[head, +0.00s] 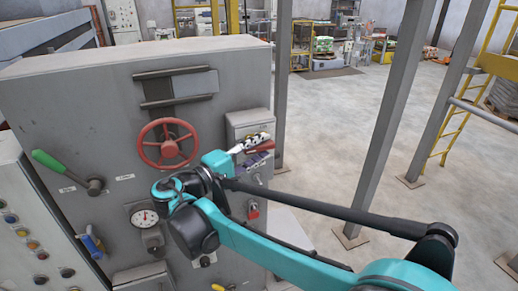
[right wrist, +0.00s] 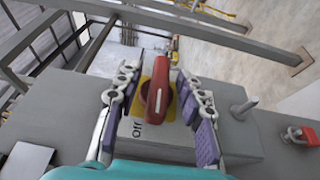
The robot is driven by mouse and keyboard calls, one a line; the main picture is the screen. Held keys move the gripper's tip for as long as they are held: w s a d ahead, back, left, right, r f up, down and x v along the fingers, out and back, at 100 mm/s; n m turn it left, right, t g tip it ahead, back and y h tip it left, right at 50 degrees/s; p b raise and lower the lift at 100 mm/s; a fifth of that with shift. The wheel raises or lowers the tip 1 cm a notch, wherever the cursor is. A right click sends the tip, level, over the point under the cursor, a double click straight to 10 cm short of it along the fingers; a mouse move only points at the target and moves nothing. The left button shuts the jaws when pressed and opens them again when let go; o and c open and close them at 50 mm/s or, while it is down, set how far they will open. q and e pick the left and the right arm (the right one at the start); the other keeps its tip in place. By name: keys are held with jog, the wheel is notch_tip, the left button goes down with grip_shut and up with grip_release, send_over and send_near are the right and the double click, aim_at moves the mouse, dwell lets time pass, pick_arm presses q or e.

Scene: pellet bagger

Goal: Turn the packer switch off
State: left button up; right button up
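The packer switch shows in the right wrist view as a red rotary handle (right wrist: 158,88) on a yellow plate. A dark label (right wrist: 138,130) that seems to read OFF is below and left of it. In that view the handle points nearly up and down, slightly tilted. My right gripper (right wrist: 157,78) is open, with one purple-padded finger on each side of the handle and gaps visible. In the head view the red handle (head: 259,146) shows between the fingers of my right gripper (head: 256,151), at the grey box on the panel's right. My left gripper is not in view.
The grey panel carries a red handwheel (head: 168,143), a green lever (head: 50,162), a gauge (head: 145,216) and a blue valve handle (head: 92,243). A red padlock-like part (head: 253,210) sits below the switch box. A grey post (head: 388,120) stands right of the panel, with open floor beyond.

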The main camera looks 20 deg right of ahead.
jog(key=v, duration=1.2)
jog(key=s+d+f+y+b, duration=0.2)
jog(key=d+f+y+b, duration=0.15)
jog(key=f, duration=0.55)
jog(key=s+d+f+g+y+b, duration=0.15)
jog(key=d+f+b, duration=0.25)
jog(key=f, duration=0.5)
jog(key=s+d+f+y+b, duration=0.3)
jog(key=f+y, duration=0.1)
jog(key=f, duration=0.5)
jog(key=s+a+f+m+y+b, duration=0.1)
jog(key=s+a+f+y+b, duration=0.1)
jog(key=f, duration=0.4)
jog(key=s+a+f+m+t+y+b, duration=0.1)
jog(key=s+a+f+y+b, duration=0.1)
jog(key=f, duration=0.4)
jog(key=s+a+f+m+t+y+b, duration=0.1)
jog(key=s+a+f+m+y+b, duration=0.1)
jog(key=f+y+b, duration=0.2)
notch_tip(320, 180, down, 2)
jog(key=shift+f+b, duration=0.1)
jog(key=shift+b, duration=0.5)
jog(key=shift+a+t, duration=0.1)
jog(key=shift+t, duration=0.15)
